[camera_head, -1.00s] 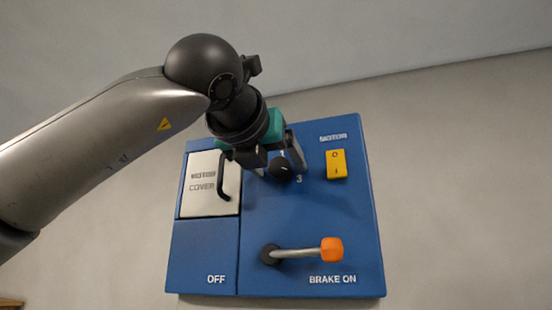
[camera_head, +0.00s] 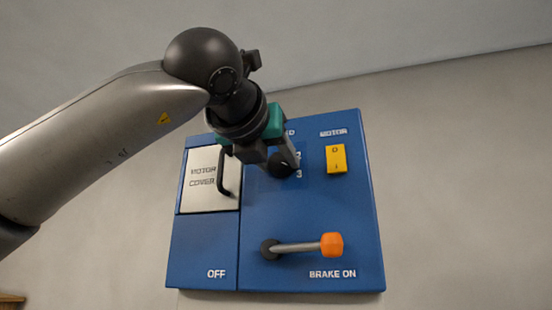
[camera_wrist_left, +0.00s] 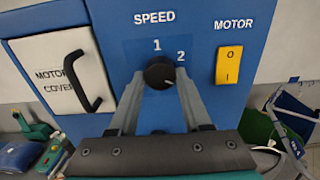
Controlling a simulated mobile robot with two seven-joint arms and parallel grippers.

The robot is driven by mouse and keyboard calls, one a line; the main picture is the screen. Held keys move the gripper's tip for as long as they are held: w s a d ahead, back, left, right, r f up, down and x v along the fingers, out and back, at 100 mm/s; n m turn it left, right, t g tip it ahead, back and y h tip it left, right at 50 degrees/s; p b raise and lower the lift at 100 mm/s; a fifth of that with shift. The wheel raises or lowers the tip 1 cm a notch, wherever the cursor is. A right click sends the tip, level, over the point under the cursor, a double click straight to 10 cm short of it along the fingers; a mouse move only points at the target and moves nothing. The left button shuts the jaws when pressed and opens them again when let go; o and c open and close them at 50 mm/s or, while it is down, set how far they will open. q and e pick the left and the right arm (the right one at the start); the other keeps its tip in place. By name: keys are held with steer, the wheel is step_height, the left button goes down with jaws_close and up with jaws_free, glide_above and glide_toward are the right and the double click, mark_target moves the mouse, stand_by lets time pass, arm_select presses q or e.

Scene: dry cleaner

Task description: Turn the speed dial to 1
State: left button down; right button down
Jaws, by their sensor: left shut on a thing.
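The speed dial (camera_wrist_left: 158,72) is a round black knob on a blue panel, under the word SPEED in the left wrist view. Around it I see 1 above and 2 to the upper right; 3 shows in the head view. A pale mark on the knob points to the lower right. My left gripper (camera_wrist_left: 159,80) is shut on the dial, one finger on each side. In the head view the left gripper (camera_head: 281,165) hides much of the dial (camera_head: 279,171). My right gripper is out of view.
The blue panel (camera_head: 300,215) also carries a white motor cover (camera_head: 198,200) with a black handle at the left, a yellow motor switch (camera_head: 336,158) at the right and an orange-tipped brake lever (camera_head: 330,245) below. The wall around is bare.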

arm_select(q)
steer(key=shift+f+n+b, duration=0.15)
steer(key=shift+n+b, duration=0.65)
steer(key=shift+b, duration=0.05)
steer(key=shift+n+b, duration=1.05)
steer(key=shift+n, duration=0.15)
steer(key=n+b, duration=0.1)
steer(key=n, duration=0.1)
steer(key=shift+s+n+b, duration=0.1)
steer(key=shift+n+b, duration=0.2)
steer(key=shift+n, duration=0.1)
steer(key=n+b, duration=0.1)
steer(key=n, duration=0.2)
steer(key=shift+n+b, duration=0.3)
steer(key=shift+n, duration=0.1)
steer(key=n, duration=0.2)
steer(key=n+b, duration=0.1)
steer(key=n, duration=0.1)
steer(key=n+b, duration=0.1)
steer(key=n, duration=0.1)
steer(key=shift+d+r, duration=0.1)
steer(key=shift+r, duration=0.15)
steer(key=n, duration=0.3)
steer(key=shift+n+b, duration=0.3)
steer(key=shift+n, duration=0.1)
steer(key=shift+n+b, duration=0.3)
steer(key=shift+n, duration=1.4)
steer(key=shift+r, duration=0.1)
